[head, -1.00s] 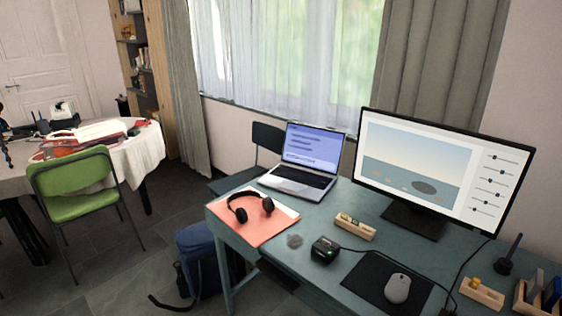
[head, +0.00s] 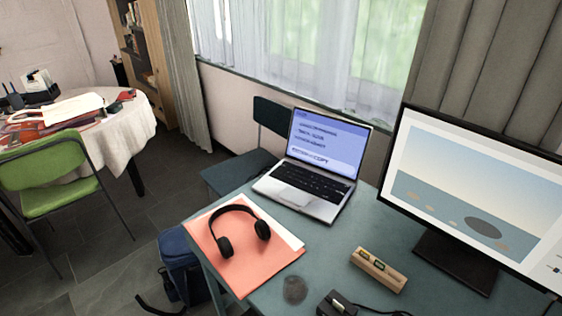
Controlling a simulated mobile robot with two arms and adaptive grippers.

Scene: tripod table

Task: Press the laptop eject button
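An open silver laptop (head: 309,189) stands on the far left part of the blue-green desk, beside the window wall. Its screen (head: 327,143) is lit, with lines of text on a blue background. Its black keyboard faces me. I cannot make out an eject button at this size. Neither of my grippers shows in the head view.
Black headphones (head: 238,231) lie on a pink folder (head: 255,272) in front of the laptop. A wooden block with a level-like vial (head: 378,269), a black device (head: 337,304) and a large monitor (head: 470,200) stand to the right. A dark chair (head: 271,119) is behind the desk.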

